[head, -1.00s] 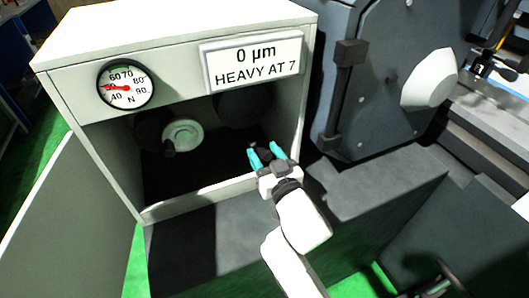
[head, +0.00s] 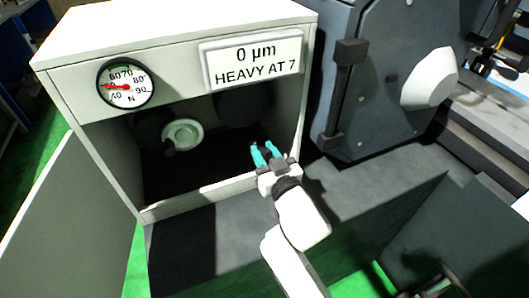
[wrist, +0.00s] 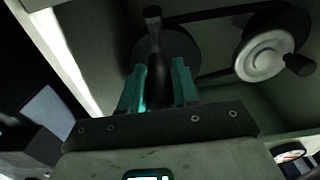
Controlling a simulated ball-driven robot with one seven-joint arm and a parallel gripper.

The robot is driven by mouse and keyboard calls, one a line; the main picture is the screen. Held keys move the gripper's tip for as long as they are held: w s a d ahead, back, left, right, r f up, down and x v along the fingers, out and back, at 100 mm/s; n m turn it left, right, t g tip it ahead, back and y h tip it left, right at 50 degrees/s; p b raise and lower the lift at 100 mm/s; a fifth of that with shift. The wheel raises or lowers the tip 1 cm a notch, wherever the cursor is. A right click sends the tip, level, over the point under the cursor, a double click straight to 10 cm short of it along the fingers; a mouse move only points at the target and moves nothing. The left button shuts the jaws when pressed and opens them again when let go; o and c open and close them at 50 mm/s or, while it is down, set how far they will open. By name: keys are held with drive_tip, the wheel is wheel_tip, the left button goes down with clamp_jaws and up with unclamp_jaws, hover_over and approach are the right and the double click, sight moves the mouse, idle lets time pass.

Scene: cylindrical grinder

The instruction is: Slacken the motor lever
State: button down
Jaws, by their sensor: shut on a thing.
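The motor lever (wrist: 154,48) is a dark bar with a round knob at its end, in the wrist view. It stands between the teal fingers of my gripper (wrist: 159,82), which is shut on it. In the head view my gripper (head: 265,151) reaches into the right part of the open grey cabinet (head: 180,208). There the lever is mostly lost in shadow and behind the fingers.
A pale handwheel with a dark handle (head: 182,134) is left of my gripper inside the cabinet. A round gauge (head: 126,85) and a sign (head: 252,60) reading "0 µm HEAVY AT 7" are on the cabinet front. The cabinet's right wall is close to my gripper.

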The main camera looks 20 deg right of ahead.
drive_tip(key=shift+f, duration=0.15)
drive_tip(key=shift+f+b, duration=0.3)
drive_tip(key=shift+b, duration=0.95)
drive_tip(key=shift+s+f+t+b, duration=0.15)
drive_tip(key=shift+t+b, duration=0.25)
drive_tip(key=shift+b, duration=0.75)
drive_tip(key=b, duration=0.3)
drive_tip(key=shift+f+t, duration=0.1)
drive_tip(key=shift+t, duration=0.2)
drive_tip(key=shift+s, duration=0.1)
drive_tip(key=c, duration=0.9)
unclamp_jaws()
drive_tip(key=shift+s, duration=0.1)
